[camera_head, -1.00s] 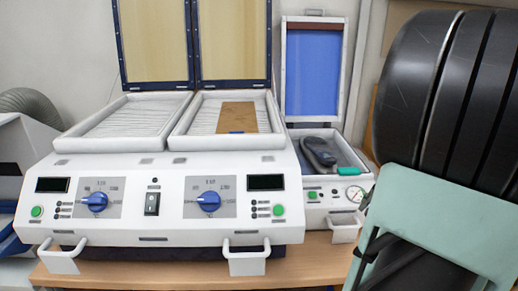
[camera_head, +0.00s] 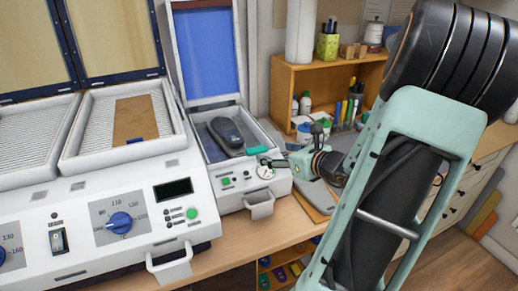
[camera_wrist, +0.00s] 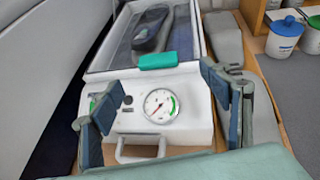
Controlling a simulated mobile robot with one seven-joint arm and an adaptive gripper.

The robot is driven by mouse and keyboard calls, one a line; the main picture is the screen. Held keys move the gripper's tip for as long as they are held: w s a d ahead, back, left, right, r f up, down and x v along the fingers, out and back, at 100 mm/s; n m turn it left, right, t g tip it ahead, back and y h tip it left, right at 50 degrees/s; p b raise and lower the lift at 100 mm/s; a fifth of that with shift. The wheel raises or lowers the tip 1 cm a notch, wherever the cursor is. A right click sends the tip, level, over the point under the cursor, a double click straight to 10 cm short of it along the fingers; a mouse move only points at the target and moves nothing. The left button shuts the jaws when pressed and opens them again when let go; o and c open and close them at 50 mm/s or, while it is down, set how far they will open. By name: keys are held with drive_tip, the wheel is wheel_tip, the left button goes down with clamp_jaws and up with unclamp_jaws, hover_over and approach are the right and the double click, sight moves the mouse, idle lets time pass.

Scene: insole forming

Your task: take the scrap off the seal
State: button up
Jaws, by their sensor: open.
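The scrap, a small teal-green piece (camera_head: 257,150), lies on the front rim of the small white press at its right corner. In the wrist view the scrap (camera_wrist: 158,61) lies across the front rim, which I take for the seal (camera_wrist: 102,73). My gripper (camera_wrist: 158,100) is open and empty, with one finger on each side of the view and the scrap farther ahead between them. In the head view my gripper (camera_head: 272,163) is at the front right corner of the press, close to the scrap. I cannot tell whether it touches the press.
A dark shoe form (camera_head: 227,132) lies in the press bed, under a raised blue lid (camera_head: 208,52). A pressure gauge (camera_wrist: 160,105) and handle (camera_wrist: 140,150) are on the press front. A twin heater (camera_head: 120,195) stands left. A wooden shelf (camera_head: 290,75) with bottles stands behind right.

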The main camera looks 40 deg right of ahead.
sight(257, 149)
drive_tip(key=x, duration=0.8)
drive_tip(key=shift+w+a+f, duration=0.1)
drive_tip(key=shift+w+a, duration=0.05)
drive_tip(key=shift+a, duration=0.1)
drive_tip(key=c, duration=0.8)
